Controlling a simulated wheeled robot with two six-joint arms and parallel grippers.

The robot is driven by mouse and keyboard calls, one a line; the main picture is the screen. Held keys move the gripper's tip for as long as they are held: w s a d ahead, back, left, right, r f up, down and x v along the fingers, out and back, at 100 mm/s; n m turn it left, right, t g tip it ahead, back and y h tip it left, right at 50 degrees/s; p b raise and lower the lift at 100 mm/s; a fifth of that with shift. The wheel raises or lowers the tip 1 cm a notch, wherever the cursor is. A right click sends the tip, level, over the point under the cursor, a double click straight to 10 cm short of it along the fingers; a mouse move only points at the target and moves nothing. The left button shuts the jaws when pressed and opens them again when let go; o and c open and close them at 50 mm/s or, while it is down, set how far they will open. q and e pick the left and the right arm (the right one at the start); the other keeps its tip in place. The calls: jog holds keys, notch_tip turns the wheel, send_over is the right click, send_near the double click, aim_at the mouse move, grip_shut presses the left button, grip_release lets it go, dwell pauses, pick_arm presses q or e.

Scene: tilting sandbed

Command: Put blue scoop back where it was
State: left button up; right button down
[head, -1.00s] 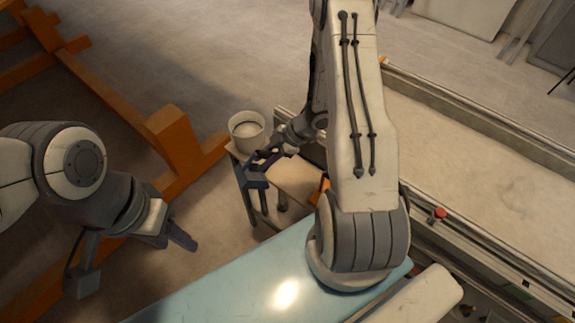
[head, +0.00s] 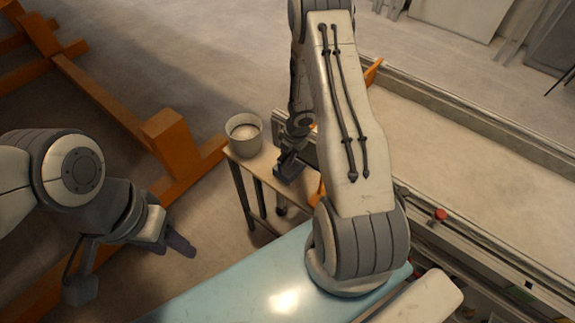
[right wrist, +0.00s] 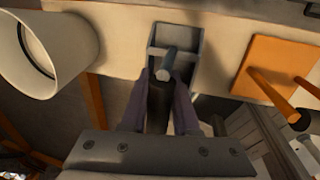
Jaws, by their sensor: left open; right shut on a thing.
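The blue scoop (right wrist: 176,40) looks grey-blue in the right wrist view, with its handle running back between my fingers. My right gripper (right wrist: 165,88) is shut on that handle. In the head view my right gripper (head: 290,160) is over the small side table (head: 258,166), beside the white bucket (head: 244,135). The scoop is over the table top; I cannot tell whether it touches it. My arm partly hides it in the head view. My left gripper (head: 178,243) is open and empty, over the floor at the left.
The bucket also shows in the right wrist view (right wrist: 55,55), left of the scoop. An orange tool (right wrist: 275,70) lies right of the scoop. The sandbed (head: 455,145) stretches to the right. A pale blue surface (head: 235,290) is in front.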

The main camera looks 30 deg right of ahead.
jog(key=x, duration=0.1)
jog(key=b+x, duration=0.1)
jog(key=shift+s+d+f, duration=0.1)
jog(key=shift+s+f, duration=0.1)
jog(key=shift+f, duration=0.15)
pick_arm(q)
jog(key=shift+f, duration=0.9)
pick_arm(e)
jog(key=c, duration=0.7)
grip_release()
jog(key=shift+o, duration=0.2)
jog(key=shift+r, duration=0.15)
